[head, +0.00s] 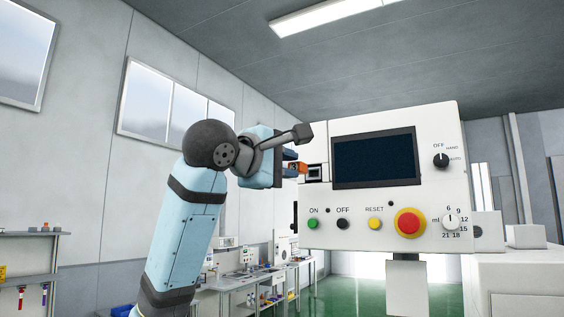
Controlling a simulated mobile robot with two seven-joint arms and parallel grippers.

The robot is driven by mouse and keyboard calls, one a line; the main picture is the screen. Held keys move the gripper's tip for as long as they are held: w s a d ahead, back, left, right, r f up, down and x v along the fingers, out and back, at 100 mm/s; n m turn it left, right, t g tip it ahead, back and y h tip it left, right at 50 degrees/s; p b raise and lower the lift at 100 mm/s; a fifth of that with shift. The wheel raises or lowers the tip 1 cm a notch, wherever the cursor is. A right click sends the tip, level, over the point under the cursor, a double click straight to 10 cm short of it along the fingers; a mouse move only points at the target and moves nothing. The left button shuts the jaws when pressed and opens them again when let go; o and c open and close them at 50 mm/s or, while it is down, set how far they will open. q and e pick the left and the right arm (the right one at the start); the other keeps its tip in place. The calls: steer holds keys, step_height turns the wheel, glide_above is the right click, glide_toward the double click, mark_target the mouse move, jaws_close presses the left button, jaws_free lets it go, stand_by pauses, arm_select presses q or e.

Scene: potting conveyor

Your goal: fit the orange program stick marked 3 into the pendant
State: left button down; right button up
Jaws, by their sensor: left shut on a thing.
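The pendant (350,205) is a white panel with a dark screen, standing in the middle right of the head view. A small dark port (316,173) sits at its left side, beside the screen. My left gripper (292,166) is at the pendant's left edge, shut on the orange program stick (298,168). Only a short piece of the stick shows between the fingers, close beside the port. I cannot tell whether its tip touches or enters the port. The mark on the stick is too small to read. My right gripper is out of view.
The pendant face carries a green ON button (313,224), a black OFF button (342,224), a yellow RESET button (375,223), a red stop button (409,223) and two knobs. A workbench (215,296) with small items stands behind at lower left. A wall shelf (30,234) is far left.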

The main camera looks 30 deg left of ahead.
mark_target(293, 167)
arm_select(q)
steer(key=shift+w+a+p, duration=0.1)
steer(key=shift+w+p, duration=0.2)
steer(key=shift+w, duration=1)
steer(key=shift+w+f, duration=0.1)
steer(key=shift+w, duration=0.1)
stand_by(0.3)
steer(key=shift+w, duration=0.4)
stand_by(0.5)
steer(key=shift+w, duration=0.3)
